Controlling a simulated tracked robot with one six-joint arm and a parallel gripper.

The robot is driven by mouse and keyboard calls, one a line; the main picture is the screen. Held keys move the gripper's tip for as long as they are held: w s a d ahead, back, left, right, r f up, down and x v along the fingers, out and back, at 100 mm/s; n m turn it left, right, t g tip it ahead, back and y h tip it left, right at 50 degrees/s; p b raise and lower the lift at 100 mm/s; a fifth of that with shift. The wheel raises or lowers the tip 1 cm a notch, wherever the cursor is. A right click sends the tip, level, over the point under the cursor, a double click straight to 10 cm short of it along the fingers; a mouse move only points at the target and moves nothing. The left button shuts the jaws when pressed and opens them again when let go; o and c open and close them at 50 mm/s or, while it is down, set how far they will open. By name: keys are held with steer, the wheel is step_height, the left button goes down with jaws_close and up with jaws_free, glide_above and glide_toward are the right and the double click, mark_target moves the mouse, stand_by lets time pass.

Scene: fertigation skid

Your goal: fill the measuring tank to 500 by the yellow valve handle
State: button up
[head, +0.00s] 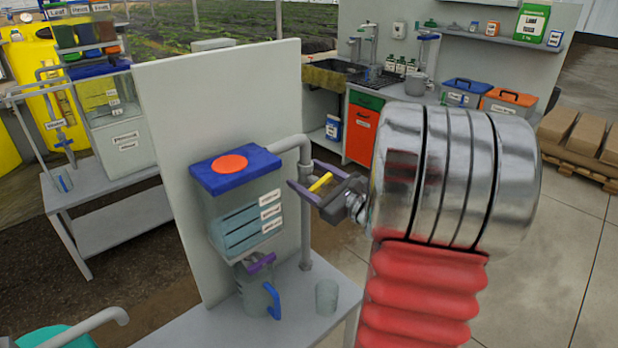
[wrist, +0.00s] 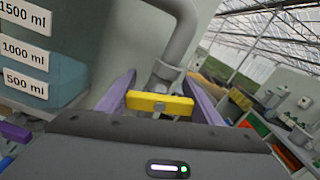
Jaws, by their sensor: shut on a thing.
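The measuring tank (head: 213,222) hangs on a grey panel, with a blue lid and an orange disc on top. In the wrist view the tank (wrist: 80,50) carries labels reading 1500 ml, 1000 ml and 500 ml. Bluish liquid seems to show inside, but I cannot tell its exact level. The yellow valve handle (wrist: 160,104) sits on the grey pipe beside the tank and lies crosswise in the wrist view; it also shows in the head view (head: 320,182). My gripper (wrist: 160,98) is shut on it, a purple finger at each end.
Below the tank are a purple outlet handle (head: 260,263) and a clear jug with a blue handle (head: 273,300). A clear cup (head: 326,297) stands nearby on the grey bench (head: 205,328). The grey pipe (head: 306,220) runs down close to my gripper. A sink counter stands behind.

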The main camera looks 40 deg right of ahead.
steer(key=shift+m, duration=0.3)
steer(key=shift+c, duration=0.5)
steer(key=shift+m, duration=1.5)
steer(key=o, duration=1.1)
steer(key=shift+c, duration=0.2)
steer(key=s, duration=1.4)
steer(key=shift+d, duration=0.2)
